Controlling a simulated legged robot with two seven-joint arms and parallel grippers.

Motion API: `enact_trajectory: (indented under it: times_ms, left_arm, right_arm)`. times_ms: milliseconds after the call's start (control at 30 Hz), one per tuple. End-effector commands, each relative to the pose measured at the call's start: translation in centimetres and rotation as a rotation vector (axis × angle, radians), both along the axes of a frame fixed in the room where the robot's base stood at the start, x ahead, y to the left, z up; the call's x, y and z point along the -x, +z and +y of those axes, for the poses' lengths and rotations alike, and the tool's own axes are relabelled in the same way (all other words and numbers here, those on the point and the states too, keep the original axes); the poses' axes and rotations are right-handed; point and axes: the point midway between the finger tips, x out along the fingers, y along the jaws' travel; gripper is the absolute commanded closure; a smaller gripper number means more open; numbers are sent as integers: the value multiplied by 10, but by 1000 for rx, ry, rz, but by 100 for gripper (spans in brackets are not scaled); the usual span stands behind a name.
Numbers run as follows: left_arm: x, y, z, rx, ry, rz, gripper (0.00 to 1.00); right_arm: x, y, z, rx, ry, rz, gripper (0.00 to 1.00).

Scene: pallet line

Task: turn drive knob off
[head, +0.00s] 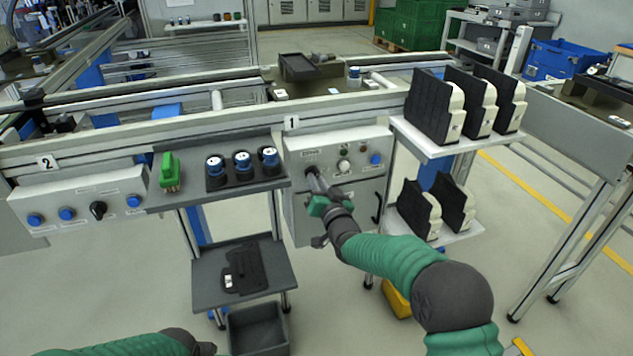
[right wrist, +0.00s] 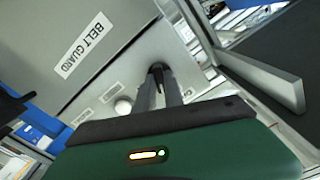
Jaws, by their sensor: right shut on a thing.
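The control box marked 1 (head: 358,140) has a label reading roughly "Drive" at the upper left of its face. The black drive knob below it is mostly hidden by my fingers in the head view. In the right wrist view the black knob (right wrist: 157,68) shows between the fingertips. My right gripper (head: 313,178) reaches the panel from the front and is shut on the knob; its fingers also show in the right wrist view (right wrist: 158,85). The knob's pointer direction cannot be read.
A white button (head: 344,165) and a blue button (head: 376,159) sit right of the knob. A black door handle (head: 377,206) is below. A shelf (head: 220,190) with blue-topped parts is left. Racks with black-and-white parts (head: 430,105) stand right.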

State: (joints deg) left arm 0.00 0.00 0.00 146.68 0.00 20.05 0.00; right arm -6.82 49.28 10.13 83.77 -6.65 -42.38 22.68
Motion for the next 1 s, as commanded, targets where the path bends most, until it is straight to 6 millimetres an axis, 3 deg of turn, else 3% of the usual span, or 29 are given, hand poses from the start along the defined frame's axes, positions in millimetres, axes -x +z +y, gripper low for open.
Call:
enact_trajectory:
  times_ms: [33,500,1000]
  left_arm:
    - [0,0,0,0,0,0,64]
    - [0,1,0,0,0,0,64]
    - [0,1,0,0,0,0,64]
  right_arm:
    - [1,-7,1,46,3,1,100]
    - [2,-9,1,362,4,-99,100]
    - [2,-10,1,444,6,-125,100]
